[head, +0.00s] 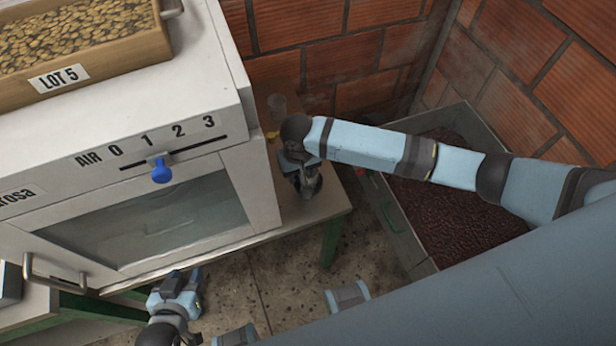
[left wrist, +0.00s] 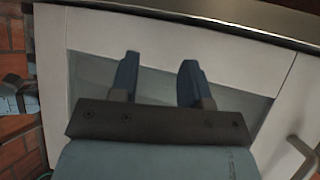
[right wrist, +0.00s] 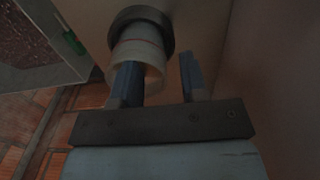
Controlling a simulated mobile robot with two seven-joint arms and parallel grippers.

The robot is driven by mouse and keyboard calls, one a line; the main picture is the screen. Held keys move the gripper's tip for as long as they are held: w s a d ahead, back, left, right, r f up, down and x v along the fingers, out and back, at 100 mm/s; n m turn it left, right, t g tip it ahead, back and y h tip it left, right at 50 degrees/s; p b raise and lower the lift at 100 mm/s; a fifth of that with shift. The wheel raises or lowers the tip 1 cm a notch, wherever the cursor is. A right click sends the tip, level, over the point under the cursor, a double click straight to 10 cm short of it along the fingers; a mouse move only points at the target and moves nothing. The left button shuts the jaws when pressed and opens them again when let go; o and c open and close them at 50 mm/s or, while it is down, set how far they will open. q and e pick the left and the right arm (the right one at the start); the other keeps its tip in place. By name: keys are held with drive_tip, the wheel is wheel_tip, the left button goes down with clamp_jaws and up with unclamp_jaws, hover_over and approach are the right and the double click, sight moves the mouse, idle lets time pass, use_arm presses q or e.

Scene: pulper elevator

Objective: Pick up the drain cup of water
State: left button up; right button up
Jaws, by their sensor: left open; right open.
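In the right wrist view a pale, translucent cup (right wrist: 150,48) with a thin red line sits against a dark grey round piece (right wrist: 128,14). My right gripper (right wrist: 158,75) is open there. Its left finger overlaps the cup in the picture and its right finger is clear of it; I cannot tell whether they touch. In the head view my right gripper (head: 308,188) is low over the wooden stand beside the machine, and the cup is not clearly visible there. My left gripper (head: 190,282) is open and empty in front of the machine, also in the left wrist view (left wrist: 158,80).
The white machine (head: 268,190) has a window and a blue slider knob (head: 161,172) on its AIR scale. A small clear vessel (head: 278,103) stands at the back of the stand (head: 330,203). A metal bin (head: 395,228) of dark red material is right. Brick walls close the back.

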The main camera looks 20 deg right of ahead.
wheel_tip(320, 180, down, 2)
drive_tip(key=shift+f, duration=0.25)
clamp_jaws()
drive_tip(key=shift+r, duration=0.2)
